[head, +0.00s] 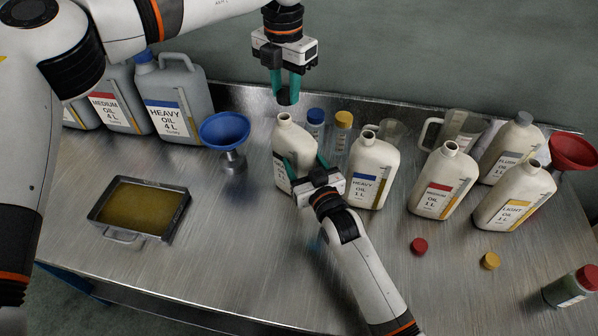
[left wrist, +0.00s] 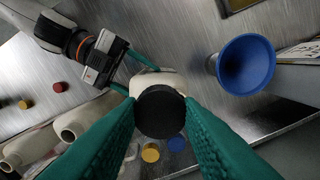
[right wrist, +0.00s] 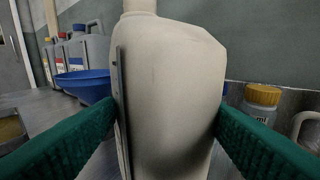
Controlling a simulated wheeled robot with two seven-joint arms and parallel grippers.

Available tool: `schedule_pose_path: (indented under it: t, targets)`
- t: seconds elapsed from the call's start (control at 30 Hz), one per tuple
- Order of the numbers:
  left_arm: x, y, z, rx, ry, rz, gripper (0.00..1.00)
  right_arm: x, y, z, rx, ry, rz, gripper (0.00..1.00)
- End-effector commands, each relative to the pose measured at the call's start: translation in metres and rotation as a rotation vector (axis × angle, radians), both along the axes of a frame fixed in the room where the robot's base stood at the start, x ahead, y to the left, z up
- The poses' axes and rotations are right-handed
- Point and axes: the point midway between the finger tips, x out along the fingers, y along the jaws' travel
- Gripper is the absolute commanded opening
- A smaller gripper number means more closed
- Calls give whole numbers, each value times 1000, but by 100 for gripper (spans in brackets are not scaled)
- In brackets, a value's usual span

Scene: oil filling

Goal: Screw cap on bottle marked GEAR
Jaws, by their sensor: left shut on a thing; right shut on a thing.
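A cream bottle (head: 292,143) stands on the metal table with its open neck up. Its label is mostly hidden by my right gripper, so I cannot read its name. My right gripper (head: 306,164) is shut on the bottle's body, with a finger on each side in the right wrist view (right wrist: 165,120). My left gripper (head: 285,92) is shut on a black cap (left wrist: 160,112) and holds it above the bottle's neck, apart from it in the head view. In the left wrist view the cap hides the bottle's mouth.
A blue funnel (head: 225,130) stands left of the bottle. Blue-capped (head: 315,118) and yellow-capped (head: 343,120) small bottles are behind it. More cream bottles (head: 375,165) stand to the right. Loose red (head: 418,246) and yellow (head: 489,261) caps lie in front. An oil-filled tray (head: 105,210) is left.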

Motion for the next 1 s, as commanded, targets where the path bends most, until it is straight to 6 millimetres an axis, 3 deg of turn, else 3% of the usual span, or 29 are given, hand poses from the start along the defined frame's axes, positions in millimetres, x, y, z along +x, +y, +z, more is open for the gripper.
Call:
schedule_pose_path:
  t: [0.17,0.53,1.0]
  targets:
    - [3,0,-5,-1,4,0,11,0,-1,-1,-3,1,-1,21]
    - [31,7,-47,0,28,2,11,0,-1,-1,-3,1,-1,21]
    - [33,8,-49,0,29,0,11,0,-1,-1,-3,2,-1,21]
